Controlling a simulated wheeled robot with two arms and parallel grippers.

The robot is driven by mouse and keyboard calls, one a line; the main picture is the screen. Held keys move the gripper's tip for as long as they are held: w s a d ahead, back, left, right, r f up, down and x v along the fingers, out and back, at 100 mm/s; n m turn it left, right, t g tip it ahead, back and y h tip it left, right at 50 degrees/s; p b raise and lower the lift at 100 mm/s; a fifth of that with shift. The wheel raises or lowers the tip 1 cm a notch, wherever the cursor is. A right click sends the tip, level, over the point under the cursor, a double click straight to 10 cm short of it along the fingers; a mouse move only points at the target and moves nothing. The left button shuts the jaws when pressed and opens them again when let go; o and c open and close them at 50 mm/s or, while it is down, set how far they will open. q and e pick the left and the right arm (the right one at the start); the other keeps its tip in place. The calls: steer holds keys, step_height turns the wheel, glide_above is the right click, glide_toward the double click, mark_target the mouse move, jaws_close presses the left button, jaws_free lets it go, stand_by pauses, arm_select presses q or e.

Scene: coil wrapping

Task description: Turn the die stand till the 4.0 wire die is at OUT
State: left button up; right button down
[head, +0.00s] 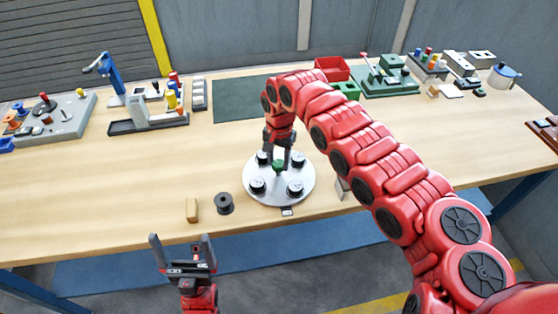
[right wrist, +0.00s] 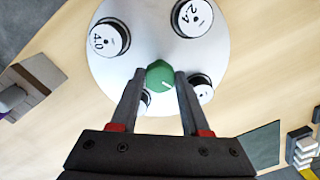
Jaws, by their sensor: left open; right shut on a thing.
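The die stand (head: 278,199) is a round pale disc on the table, with several black dies around a green knob (right wrist: 160,77). In the right wrist view, the die marked 4.0 (right wrist: 110,38) is at the upper left and the one marked 2.4 (right wrist: 192,17) at the upper right. Two more dies are partly hidden by the fingers. My right gripper (head: 278,160) points down at the centre, shut on the knob. A small dark plate (head: 287,211) sits at the disc's front edge; its lettering is unreadable. My left gripper (head: 182,245) is open and empty before the table.
A black spool (head: 224,204) and a tan block (head: 192,211) stand left of the disc. A small grey block (head: 342,189) is close on its right. A green mat (head: 232,98) and several fixtures line the back. The table's left middle is clear.

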steer(key=shift+m+b, duration=0.35)
steer(key=shift+m, duration=2.45)
steer(key=shift+c, duration=1.9)
jaws_free()
steer(key=shift+r, duration=0.1)
steer(key=shift+w+r, duration=0.1)
steer(key=shift+r, duration=0.15)
step_height(320, 180, up, 11)
steer(key=b, duration=0.3)
step_height(320, 180, up, 6)
steer(key=p, duration=0.3)
glide_above(279, 163)
steer(key=shift+s+f, duration=0.1)
steer(key=shift+s, duration=0.15)
